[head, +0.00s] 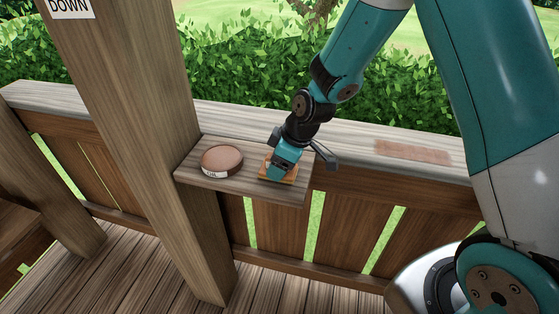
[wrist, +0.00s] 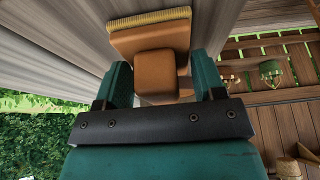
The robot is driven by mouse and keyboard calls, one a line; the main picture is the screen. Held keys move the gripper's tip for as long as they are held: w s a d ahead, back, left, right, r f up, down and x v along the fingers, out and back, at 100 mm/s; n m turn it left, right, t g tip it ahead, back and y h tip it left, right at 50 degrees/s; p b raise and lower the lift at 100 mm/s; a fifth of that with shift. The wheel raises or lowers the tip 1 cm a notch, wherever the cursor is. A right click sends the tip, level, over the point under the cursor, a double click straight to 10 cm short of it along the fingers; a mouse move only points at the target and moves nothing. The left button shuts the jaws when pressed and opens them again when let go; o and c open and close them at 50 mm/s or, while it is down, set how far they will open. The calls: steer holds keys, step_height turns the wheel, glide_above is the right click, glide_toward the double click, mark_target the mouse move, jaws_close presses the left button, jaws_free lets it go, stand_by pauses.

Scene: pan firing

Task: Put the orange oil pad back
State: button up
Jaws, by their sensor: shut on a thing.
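The orange oil pad (wrist: 153,40) shows in the wrist view as an orange block with a squarer grip piece and a yellowish fringe along its far edge. My gripper (wrist: 157,75) is shut on the grip piece, with a teal finger on each side. In the head view my gripper (head: 281,166) points down at the right part of a small wooden shelf (head: 235,184). The orange pad (head: 291,178) shows around the fingertips, at the shelf top. Whether it rests fully on the shelf I cannot tell.
A round brown tin (head: 222,160) with a white label stands on the shelf's left part, beside a thick wooden post (head: 150,120). A railing (head: 350,145) runs behind, with a reddish-brown patch (head: 412,152) on top at right. A hedge lies beyond.

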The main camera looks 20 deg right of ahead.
steer(key=o, duration=0.9)
steer(key=shift+f, duration=0.1)
steer(key=shift+c, duration=0.2)
steer(key=shift+f, duration=0.1)
steer(key=shift+d+r, duration=0.1)
steer(key=shift+r, duration=0.15)
steer(key=b+v, duration=0.5)
steer(key=v, duration=1.1)
steer(key=s+a+m+g, duration=0.1)
steer(key=s+a, duration=0.3)
steer(key=s, duration=0.6)
steer(key=s+a+m+g, duration=0.1)
steer(key=s+a, duration=0.4)
steer(key=s, duration=0.5)
steer(key=shift+s+a+m+g, duration=0.25)
steer(key=shift+s+m+g, duration=0.15)
steer(key=shift+m, duration=0.4)
